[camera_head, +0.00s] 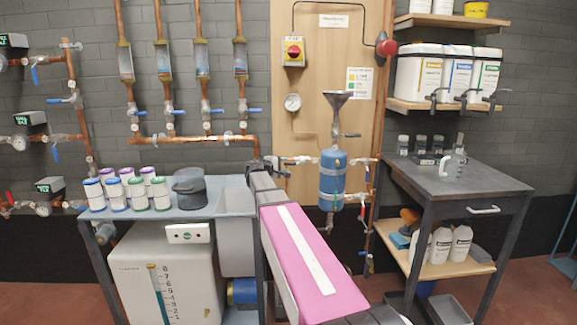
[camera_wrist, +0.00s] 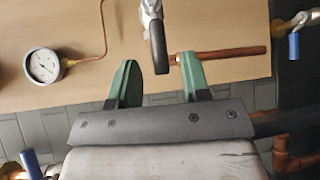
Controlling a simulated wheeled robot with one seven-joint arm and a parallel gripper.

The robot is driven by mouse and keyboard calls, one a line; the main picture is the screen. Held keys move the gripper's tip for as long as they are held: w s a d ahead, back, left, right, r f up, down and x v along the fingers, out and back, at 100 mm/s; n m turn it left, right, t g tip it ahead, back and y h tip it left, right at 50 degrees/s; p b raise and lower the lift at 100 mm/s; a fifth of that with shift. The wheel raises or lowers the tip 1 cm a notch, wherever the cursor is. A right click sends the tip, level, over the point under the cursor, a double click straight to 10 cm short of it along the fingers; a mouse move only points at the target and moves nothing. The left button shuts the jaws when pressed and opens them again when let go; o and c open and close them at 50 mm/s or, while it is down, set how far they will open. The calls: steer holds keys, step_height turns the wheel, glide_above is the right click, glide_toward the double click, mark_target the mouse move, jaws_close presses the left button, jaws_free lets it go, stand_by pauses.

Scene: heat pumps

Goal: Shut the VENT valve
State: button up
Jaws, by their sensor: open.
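No VENT label can be read in either view, so I cannot confirm which valve it is. In the wrist view, a metal valve with a dark lever (camera_wrist: 158,48) is at the top centre, its lever hanging into the space between my fingertips. My gripper (camera_wrist: 160,75) has its green fingers apart, with nothing held. Whether the fingers touch the lever cannot be told. In the head view, a blue vessel (camera_head: 332,178) stands before a wooden board, with a valve with a grey lever (camera_head: 349,135) under its funnel. My arm hides part of the area left of the vessel.
A round gauge (camera_wrist: 42,65) and a copper pipe (camera_wrist: 220,54) lie close to my fingers. A blue-handled valve (camera_wrist: 293,46) is at the right. In the head view, a bench with jars (camera_head: 138,193) stands left and a dark side table (camera_head: 445,178) right.

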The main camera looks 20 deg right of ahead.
mark_target(287, 164)
steer(key=shift+x, duration=1.9)
steer(key=shift+c, duration=0.2)
jaws_close()
